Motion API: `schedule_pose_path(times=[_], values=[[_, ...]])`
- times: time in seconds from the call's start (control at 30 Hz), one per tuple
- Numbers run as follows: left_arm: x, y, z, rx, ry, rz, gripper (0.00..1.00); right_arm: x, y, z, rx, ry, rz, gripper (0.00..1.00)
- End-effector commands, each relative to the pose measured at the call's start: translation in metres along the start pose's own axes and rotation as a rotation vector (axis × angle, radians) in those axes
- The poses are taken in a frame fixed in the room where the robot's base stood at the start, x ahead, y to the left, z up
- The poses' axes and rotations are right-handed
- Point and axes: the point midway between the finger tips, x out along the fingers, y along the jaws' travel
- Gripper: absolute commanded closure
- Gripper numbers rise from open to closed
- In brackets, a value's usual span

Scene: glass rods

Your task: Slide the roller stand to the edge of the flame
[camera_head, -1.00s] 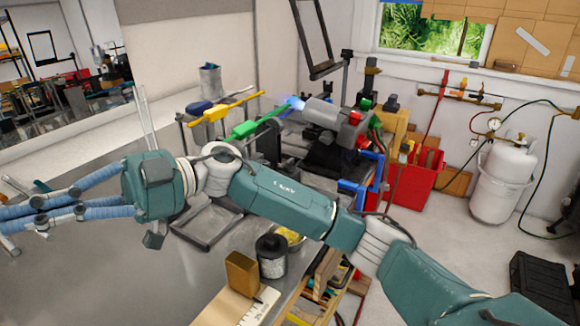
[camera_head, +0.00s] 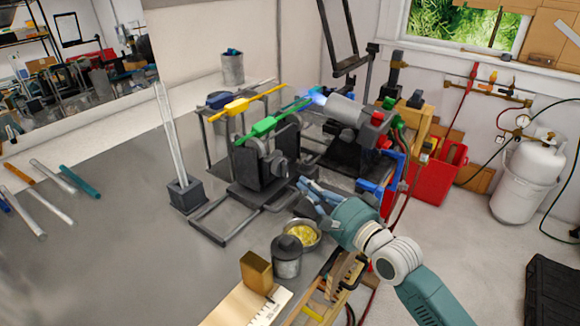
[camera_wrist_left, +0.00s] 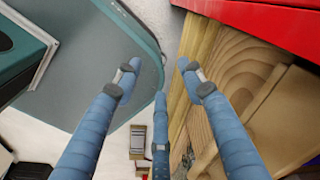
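The roller stand (camera_head: 247,165) is a dark upright block with rollers, standing on rails on the bench in the head view. The flame (camera_head: 317,96) is a small blue glow at the grey burner's nozzle (camera_head: 343,109), behind and right of the stand. My right gripper (camera_head: 312,194) is just right of and in front of the stand, its blue fingers apart and empty. Whether a finger touches the stand I cannot tell. In the left wrist view my left gripper (camera_wrist_left: 155,80) is open with nothing between its fingers. It is not in the head view.
A dark canister (camera_head: 287,257) and a bowl (camera_head: 303,233) sit close in front.

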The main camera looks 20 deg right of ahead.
Motion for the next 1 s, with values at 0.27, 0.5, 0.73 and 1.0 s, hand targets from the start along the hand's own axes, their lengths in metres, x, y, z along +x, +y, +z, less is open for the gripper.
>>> schedule_pose_path(times=[0.27,0.5,0.73,1.0], values=[[-0.016,-0.001,0.005,0.000,-0.008,0.000,0.60,0.052,-0.005,0.000,-0.001,0.001,-0.004,1.00],[-0.022,0.001,0.007,-0.001,-0.012,0.002,0.60,0.080,-0.003,0.000,-0.002,0.001,-0.003,1.00],[-0.022,0.003,0.005,-0.003,-0.009,0.004,0.60,0.085,-0.001,0.000,-0.002,0.001,-0.003,1.00],[-0.027,0.004,0.003,-0.003,-0.008,0.005,0.60,0.084,-0.004,0.004,0.000,0.000,-0.003,1.00]])
